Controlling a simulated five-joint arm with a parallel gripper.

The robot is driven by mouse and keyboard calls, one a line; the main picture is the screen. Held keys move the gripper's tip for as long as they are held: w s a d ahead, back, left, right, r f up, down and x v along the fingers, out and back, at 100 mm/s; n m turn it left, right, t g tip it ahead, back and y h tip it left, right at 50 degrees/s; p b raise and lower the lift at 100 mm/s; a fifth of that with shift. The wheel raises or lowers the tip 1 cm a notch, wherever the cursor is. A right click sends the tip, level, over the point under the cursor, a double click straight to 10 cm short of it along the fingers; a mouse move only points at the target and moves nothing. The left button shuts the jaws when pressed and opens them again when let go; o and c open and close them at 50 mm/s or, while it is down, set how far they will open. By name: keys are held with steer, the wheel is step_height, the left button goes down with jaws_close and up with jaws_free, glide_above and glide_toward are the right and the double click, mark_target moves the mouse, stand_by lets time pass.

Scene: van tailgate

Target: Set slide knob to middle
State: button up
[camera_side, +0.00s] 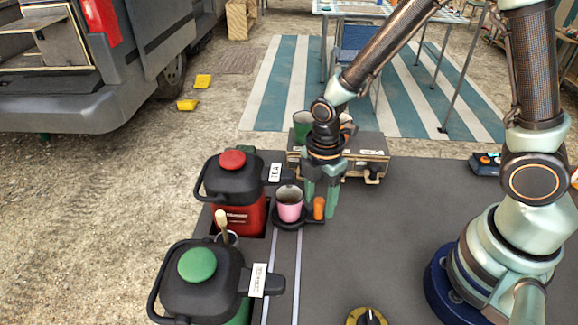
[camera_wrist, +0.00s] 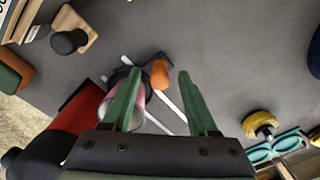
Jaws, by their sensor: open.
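An orange knob (camera_side: 319,208) stands on the dark round holder (camera_side: 291,223) that carries a pink cup (camera_side: 289,206). The holder sits at the far end of two pale parallel rails (camera_side: 298,270) in the side view. My gripper (camera_side: 320,200) points down at the knob, its two green fingers open. In the wrist view the knob (camera_wrist: 160,74) shows between the fingertips (camera_wrist: 159,73), with a gap on each side. I cannot tell whether the tips are around it or still above it. The left finger partly hides the cup in the wrist view.
A red tea canister (camera_side: 236,215) stands left of the cup, and a green-topped coffee canister (camera_side: 200,285) stands nearer. A wooden-edged box (camera_side: 365,158) is close behind my gripper. A yellow-rimmed dial (camera_side: 366,316) is at the front.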

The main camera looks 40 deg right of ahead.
steer(key=shift+f, duration=0.5)
jaws_close()
stand_by(1.2)
